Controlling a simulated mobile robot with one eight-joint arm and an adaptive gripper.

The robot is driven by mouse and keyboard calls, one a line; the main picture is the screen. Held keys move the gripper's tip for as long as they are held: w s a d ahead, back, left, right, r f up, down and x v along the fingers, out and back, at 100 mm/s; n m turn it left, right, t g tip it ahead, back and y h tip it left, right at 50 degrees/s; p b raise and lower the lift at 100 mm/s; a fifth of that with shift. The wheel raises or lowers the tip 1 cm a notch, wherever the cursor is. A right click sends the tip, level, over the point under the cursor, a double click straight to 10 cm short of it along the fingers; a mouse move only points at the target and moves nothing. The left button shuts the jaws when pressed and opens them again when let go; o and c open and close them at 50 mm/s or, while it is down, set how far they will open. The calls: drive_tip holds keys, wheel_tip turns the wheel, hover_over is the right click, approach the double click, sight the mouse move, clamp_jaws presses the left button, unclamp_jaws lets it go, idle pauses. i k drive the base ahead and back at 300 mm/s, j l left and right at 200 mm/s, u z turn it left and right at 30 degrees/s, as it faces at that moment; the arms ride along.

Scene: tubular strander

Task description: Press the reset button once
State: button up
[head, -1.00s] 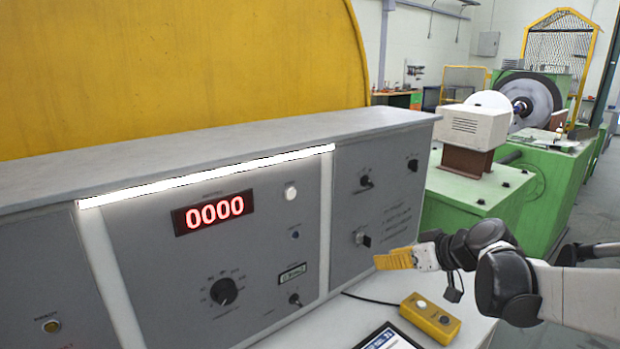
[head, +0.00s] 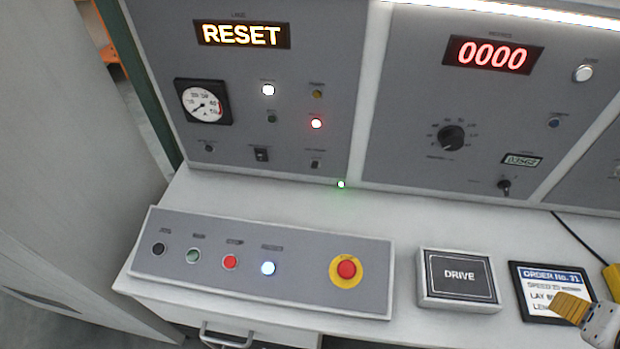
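A sloped button box (head: 215,278) lies on the desk. It carries a black button (head: 159,249), a green button (head: 193,256), a red button (head: 230,262), a button lit bluish white (head: 268,268) and a red mushroom button on a yellow ring (head: 346,269). The small labels are too blurred to read, so I cannot tell by label which one is reset. An amber display (head: 242,34) above reads RESET. My gripper (head: 570,308), with yellow ridged fingers, is at the lower right, well right of the button box. I cannot tell its finger gap.
A DRIVE box (head: 458,280) and an order tablet (head: 542,292) lie between the button box and my gripper or under it. The upright panel (head: 300,60) behind carries a red 0000 display (head: 492,55), a gauge (head: 203,102), knobs and lamps.

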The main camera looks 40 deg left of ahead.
sight(269, 269)
drive_tip(key=u, duration=2.3)
